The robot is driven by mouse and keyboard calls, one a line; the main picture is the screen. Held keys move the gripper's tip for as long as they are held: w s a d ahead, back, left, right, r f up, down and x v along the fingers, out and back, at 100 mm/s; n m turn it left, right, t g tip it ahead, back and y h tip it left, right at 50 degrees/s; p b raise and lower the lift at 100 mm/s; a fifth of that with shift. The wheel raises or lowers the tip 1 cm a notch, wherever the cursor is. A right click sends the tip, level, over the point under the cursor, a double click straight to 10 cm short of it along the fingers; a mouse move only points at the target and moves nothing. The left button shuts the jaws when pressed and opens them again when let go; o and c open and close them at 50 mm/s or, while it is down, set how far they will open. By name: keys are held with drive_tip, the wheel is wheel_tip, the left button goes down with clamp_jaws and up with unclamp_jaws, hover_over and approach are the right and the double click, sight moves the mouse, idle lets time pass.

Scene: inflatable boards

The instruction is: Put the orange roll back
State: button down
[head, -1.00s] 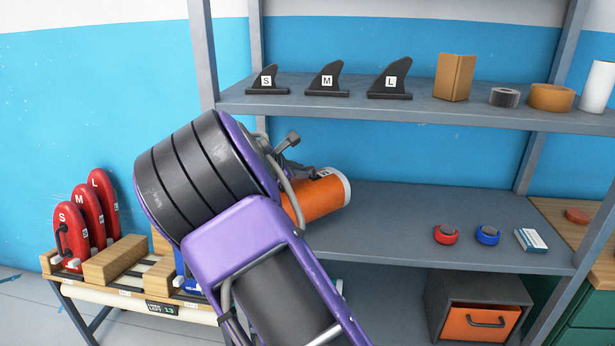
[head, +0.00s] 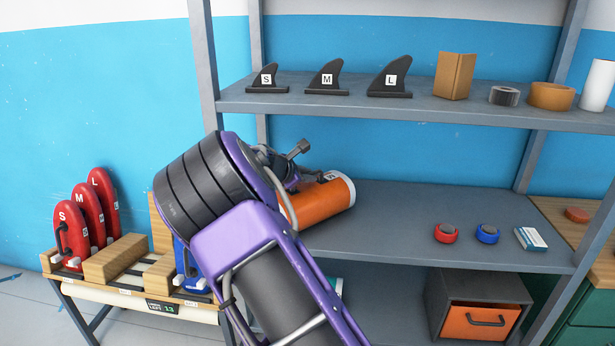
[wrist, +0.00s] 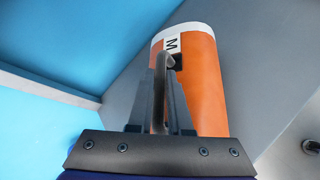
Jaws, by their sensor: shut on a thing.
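The orange roll (head: 322,205) has a white end rim and an M label. It lies slanted at the left end of the middle shelf (head: 430,205); I cannot tell whether it rests on the shelf or hangs just above it. In the wrist view the roll (wrist: 205,85) stretches away in front of my gripper (wrist: 163,75). The two fingers are shut on a thin grey handle at the roll's label side. In the head view my arm hides the roll's left part and most of the gripper.
Black fins (head: 327,78) marked S, M and L stand on the upper shelf. A red tape roll (head: 446,233), a blue tape roll (head: 487,234) and a small box (head: 530,239) lie right on the middle shelf. A rack (head: 115,262) with red boards stands left. The middle shelf's centre is clear.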

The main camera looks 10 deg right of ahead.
drive_tip(key=c, duration=0.8)
unclamp_jaws()
drive_tip(key=shift+c, duration=0.2)
drive_tip(key=shift+a, duration=0.1)
drive_tip(key=v, duration=1.2)
